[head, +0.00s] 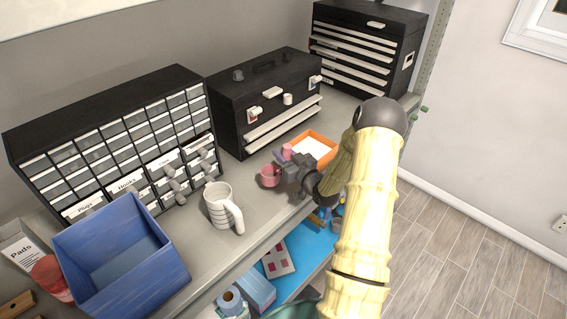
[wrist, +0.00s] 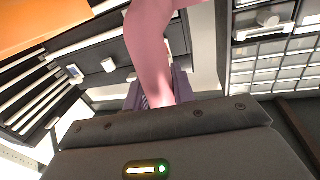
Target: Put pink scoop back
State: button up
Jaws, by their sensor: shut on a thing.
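The pink scoop (head: 269,177) is in my gripper (head: 281,166), above the shelf top near its front edge. In the head view its round bowl shows left of the jaws, and a small pink part shows just above them. In the wrist view the pink shaft (wrist: 150,55) rises from between the jaws, which are shut on it. The jaws hide part of the scoop. An orange tray with a pale inside (head: 328,139) lies just behind and right of my gripper; its orange also shows in the wrist view (wrist: 45,15).
A white ribbed mug (head: 221,206) stands left of my gripper. A blue bin (head: 120,262) is at front left. A small-drawer cabinet (head: 110,140) and black toolboxes (head: 265,95) (head: 365,45) line the back. A lower shelf holds boxes (head: 257,290).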

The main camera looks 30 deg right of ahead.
jog(key=shift+f+p, duration=0.9)
jog(key=shift+f, duration=1.15)
jog(key=shift+f, duration=0.1)
jog(key=shift+f+b, duration=0.1)
jog(key=shift+b, duration=0.2)
jog(key=o, duration=1)
